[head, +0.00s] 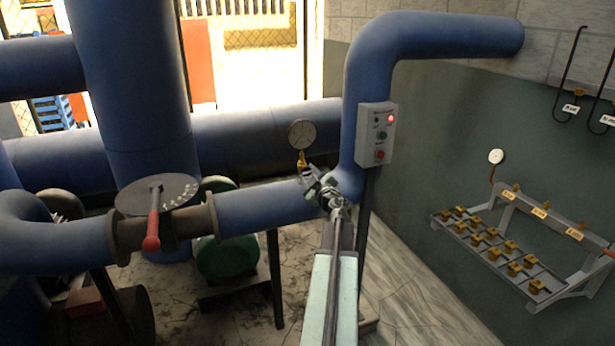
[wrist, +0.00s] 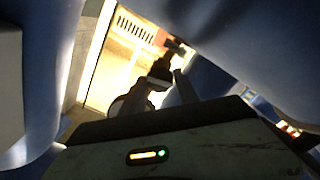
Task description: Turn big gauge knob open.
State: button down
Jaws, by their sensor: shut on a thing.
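The big gauge (head: 301,134) has a round pale dial and stands on the blue pipe, on a yellow stem (head: 302,160). In the wrist view the gauge (wrist: 130,103) is a dark, backlit disc. My gripper (head: 314,181) is at the foot of the stem, just right of and below the gauge. It is shut on the gauge knob, which is mostly hidden by the fingers in the head view. In the wrist view a dark, backlit shape, seemingly the knob (wrist: 160,73), shows at my fingertips (wrist: 166,84).
A grey control box (head: 376,135) with a lit red lamp stands right of my gripper. Thick blue pipes (head: 270,205) run close below and behind. A red-handled valve (head: 152,230) is at left. A wall rack (head: 500,255) with yellow pieces is at right.

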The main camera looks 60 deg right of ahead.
jog(key=shift+a+n, duration=0.15)
jog(key=shift+n, duration=0.85)
